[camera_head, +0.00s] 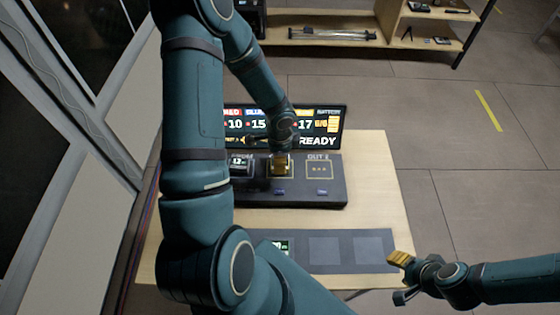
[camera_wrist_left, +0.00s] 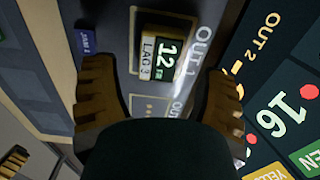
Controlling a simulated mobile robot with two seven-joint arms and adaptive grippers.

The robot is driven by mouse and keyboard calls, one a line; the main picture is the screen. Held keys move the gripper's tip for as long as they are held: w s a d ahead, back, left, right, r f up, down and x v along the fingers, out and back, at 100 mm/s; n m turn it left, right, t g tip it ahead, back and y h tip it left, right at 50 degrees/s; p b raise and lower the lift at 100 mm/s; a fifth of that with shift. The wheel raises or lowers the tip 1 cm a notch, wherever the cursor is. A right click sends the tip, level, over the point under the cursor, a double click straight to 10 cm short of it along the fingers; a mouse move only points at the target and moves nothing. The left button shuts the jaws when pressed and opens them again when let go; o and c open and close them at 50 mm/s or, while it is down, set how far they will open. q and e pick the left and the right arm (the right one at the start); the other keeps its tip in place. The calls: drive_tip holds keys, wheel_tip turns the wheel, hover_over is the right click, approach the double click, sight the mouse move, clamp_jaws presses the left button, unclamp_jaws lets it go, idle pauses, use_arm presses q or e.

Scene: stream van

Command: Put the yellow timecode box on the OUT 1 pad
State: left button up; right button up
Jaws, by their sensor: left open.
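The timecode box (camera_wrist_left: 160,50), with a "12 FR" display and a pale yellow "LAG 3" plate, sits within the outline of the OUT 1 pad (camera_wrist_left: 132,40). My left gripper (camera_wrist_left: 162,103) is open above the console, with its fingertips apart and the box visible beyond them. In the head view my left gripper (camera_head: 280,158) reaches down over the middle pad and hides much of it. My right gripper (camera_head: 402,277) is open and empty off the table's front right corner.
The OUT 2 pad (camera_head: 319,169) is empty. A small box showing "12" (camera_head: 240,161) is at the console's left, partly hidden by my arm. A lit screen (camera_head: 320,125) stands behind. A grey strip (camera_head: 348,265) has empty squares and a green-display box (camera_head: 284,246).

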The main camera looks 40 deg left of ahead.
use_arm(q)
wheel_tip(320, 180, up, 8)
drive_tip(key=p, duration=0.2)
use_arm(e)
wheel_tip(320, 180, up, 2)
drive_tip(key=shift+r, duration=0.15)
use_arm(q)
drive_tip(key=s+d+f+n+h, duration=0.1)
drive_tip(key=d+n, duration=0.3)
drive_tip(key=d, duration=0.4)
drive_tip(key=s+d+f+n+t+h, duration=0.1)
drive_tip(key=d+f+n, duration=0.3)
drive_tip(key=d, duration=0.4)
drive_tip(key=s+d+f+n+t+h, duration=0.1)
drive_tip(key=s+d+f+n, duration=0.1)
drive_tip(key=d, duration=0.6)
drive_tip(key=shift+s+d+f+n+h, duration=0.15)
drive_tip(key=shift+s+f+n+h, duration=0.3)
drive_tip(key=shift+n, duration=0.55)
drive_tip(key=shift+s, duration=0.1)
use_arm(e)
drive_tip(key=shift+s, duration=0.15)
